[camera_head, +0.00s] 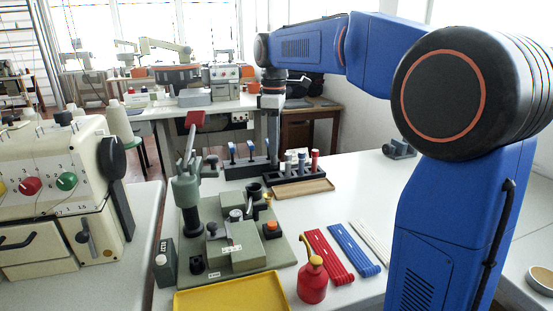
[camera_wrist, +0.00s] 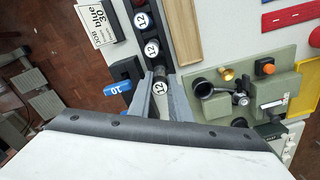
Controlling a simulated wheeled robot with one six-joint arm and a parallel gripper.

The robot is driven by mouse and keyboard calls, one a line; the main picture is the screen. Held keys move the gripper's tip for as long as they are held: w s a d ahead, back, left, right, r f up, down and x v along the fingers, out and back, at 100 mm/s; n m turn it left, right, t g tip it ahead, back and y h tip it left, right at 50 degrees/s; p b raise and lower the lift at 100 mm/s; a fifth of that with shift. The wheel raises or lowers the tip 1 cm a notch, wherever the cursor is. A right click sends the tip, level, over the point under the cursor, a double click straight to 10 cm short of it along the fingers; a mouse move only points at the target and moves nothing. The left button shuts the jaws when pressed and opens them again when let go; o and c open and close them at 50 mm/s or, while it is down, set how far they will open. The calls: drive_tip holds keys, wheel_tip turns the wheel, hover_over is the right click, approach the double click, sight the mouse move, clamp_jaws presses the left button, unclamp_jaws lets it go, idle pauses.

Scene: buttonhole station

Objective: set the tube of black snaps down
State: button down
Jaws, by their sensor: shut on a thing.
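My gripper (camera_wrist: 165,82) is shut on a dark tube (camera_wrist: 160,88), whose top carries a white disc marked 12. In the camera_head view my gripper (camera_head: 272,148) hangs over the left end of the black tube rack (camera_head: 300,177), and the held tube is hard to make out there. In the wrist view the held tube lines up with the row of other round tops marked 12. I cannot tell whether its lower end is in the rack or above it. Red (camera_head: 314,160), blue (camera_head: 301,161) and pale (camera_head: 288,161) tubes stand upright in the rack.
A tan wooden tray (camera_head: 304,189) lies in front of the rack. A black holder with blue-handled pieces (camera_head: 247,167) stands left. The green press (camera_head: 235,240), yellow tray (camera_head: 232,297) and red oil can (camera_head: 312,280) are nearer. Bare white table lies right of the rack.

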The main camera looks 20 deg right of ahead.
sight(274, 167)
drive_tip(key=shift+f, duration=2.25)
drive_tip(key=shift+f, duration=0.15)
drive_tip(key=c, duration=1.6)
unclamp_jaws()
drive_tip(key=shift+c, duration=0.2)
wheel_tip(274, 167, up, 12)
drive_tip(key=shift+f, duration=0.1)
drive_tip(key=shift+r, duration=0.25)
drive_tip(key=shift+s, duration=0.1)
